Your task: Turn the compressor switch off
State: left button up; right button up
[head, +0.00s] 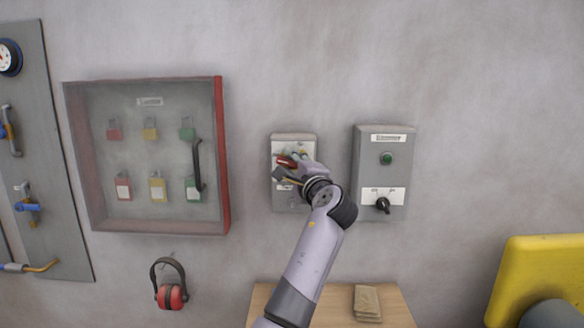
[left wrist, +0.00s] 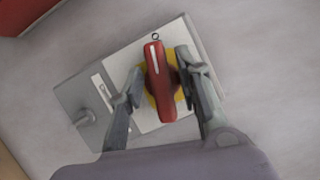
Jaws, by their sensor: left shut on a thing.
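A red switch handle (head: 285,161) sits on the front of a grey wall box (head: 294,140), partly hidden by my left gripper (head: 287,172). My left gripper (left wrist: 160,88) is shut on the handle, one finger on each side. A second grey box (head: 400,155) to the right has a green lamp (head: 386,158) and a black knob (head: 382,205). Its label is too small to read. My right gripper is not in view.
A clear-fronted cabinet (head: 223,140) with red edging and several padlocks hangs left. Red ear defenders (head: 172,295) hang below it. A wooden surface (head: 335,300) lies below the boxes. A yellow object (head: 540,265) stands at lower right. The wall right of the boxes is bare.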

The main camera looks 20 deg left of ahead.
pick_arm(q)
jog(key=shift+f+n+g, duration=0.15)
jog(key=shift+n+g, duration=0.45)
jog(key=shift+n, duration=0.7)
jog(key=shift+h, duration=0.3)
jog(key=o, duration=0.8)
jog(key=v, duration=0.7)
jog(key=shift+s+d, duration=0.1)
jog(key=shift+s, duration=0.1)
